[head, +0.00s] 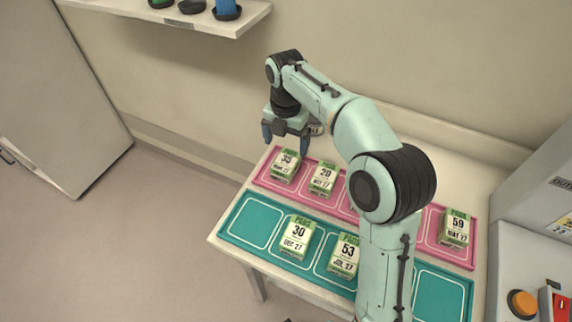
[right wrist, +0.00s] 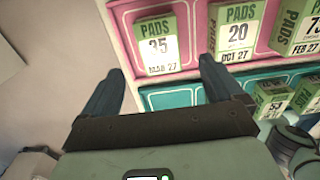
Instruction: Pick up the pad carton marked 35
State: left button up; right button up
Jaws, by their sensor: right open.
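The pad carton marked 35 (head: 285,165) is green and white and stands in the leftmost compartment of the pink tray (head: 265,183). In the right wrist view the 35 carton (right wrist: 157,47) is just beyond the fingertips, a little above the gap between them. My right gripper (head: 286,138) is open and empty, above and slightly behind the carton in the head view; it also shows in the right wrist view (right wrist: 165,75). Nothing is between its fingers. My left gripper is not in view.
The carton marked 20 (head: 324,179) stands close to the right of 35. Cartons 30 (head: 297,237) and 53 (head: 345,256) stand in the teal tray (head: 236,240); 59 (head: 455,228) is at the pink tray's right. A wall shelf (head: 180,14) is at upper left.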

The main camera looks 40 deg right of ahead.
aim_at(286, 160)
notch_tip(286, 160, down, 3)
jog(key=shift+s+f, duration=0.1)
jog(key=shift+f+b, duration=0.3)
jog(key=shift+f, duration=0.25)
notch_tip(286, 160, down, 5)
jog(key=shift+r+b, duration=0.1)
jog(key=shift+b, duration=0.3)
jog(key=c, duration=1.2)
jog(key=shift+r, duration=0.1)
